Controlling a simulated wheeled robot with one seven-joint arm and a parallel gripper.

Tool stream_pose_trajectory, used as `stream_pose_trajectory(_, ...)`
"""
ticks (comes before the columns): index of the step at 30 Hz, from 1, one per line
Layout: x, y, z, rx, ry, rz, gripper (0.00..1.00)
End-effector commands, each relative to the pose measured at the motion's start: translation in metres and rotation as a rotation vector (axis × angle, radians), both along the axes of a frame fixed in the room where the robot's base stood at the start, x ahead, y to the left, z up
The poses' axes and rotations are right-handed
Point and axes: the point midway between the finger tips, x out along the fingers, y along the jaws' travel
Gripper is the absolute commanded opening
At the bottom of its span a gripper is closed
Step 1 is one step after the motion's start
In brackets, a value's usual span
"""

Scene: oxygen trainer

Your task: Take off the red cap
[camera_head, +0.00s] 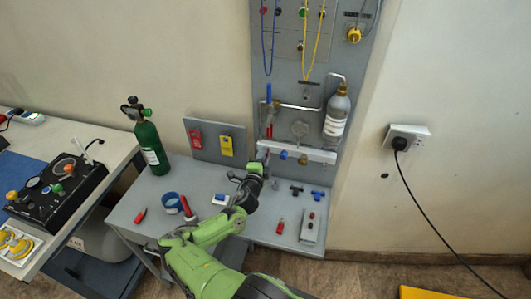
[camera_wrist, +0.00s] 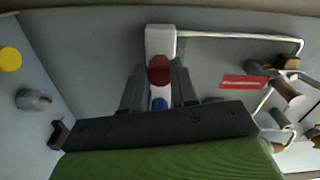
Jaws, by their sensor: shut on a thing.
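The red cap (camera_wrist: 159,68) shows in the wrist view between the two fingers of my gripper (camera_wrist: 159,82), in front of a white block (camera_wrist: 160,40). My gripper is shut on it. A blue part (camera_wrist: 159,104) lies just behind the cap, in line with it. In the head view my gripper (camera_head: 262,157) is at the left end of the white bar (camera_head: 316,154) on the grey panel. The cap is hidden there behind my gripper, and I cannot tell whether it is still seated.
A blue knob (camera_head: 284,155) sits on the bar close to the right. A grey bottle (camera_head: 337,113) hangs above. A green cylinder (camera_head: 150,143) and red and yellow tags (camera_head: 226,146) are to the left. Small parts lie on the grey bench (camera_head: 262,228).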

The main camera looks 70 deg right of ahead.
Motion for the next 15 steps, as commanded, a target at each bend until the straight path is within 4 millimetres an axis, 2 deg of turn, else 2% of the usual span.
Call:
stream_pose_trajectory(1, 0.0006, 0.0002, -0.0005, 0.002, -0.001, 0.002, 0.00)
stream_pose_trajectory(2, 0.0006, 0.0002, -0.0005, 0.002, -0.002, 0.002, 0.29)
stream_pose_trajectory(6, 0.0005, 0.0002, -0.0005, 0.002, -0.003, 0.002, 0.51)
stream_pose_trajectory(7, 0.0004, 0.0002, -0.0005, 0.002, -0.003, 0.001, 0.53)
stream_pose_trajectory(15, 0.0001, 0.0010, -0.0002, 0.002, -0.004, 0.001, 0.53)
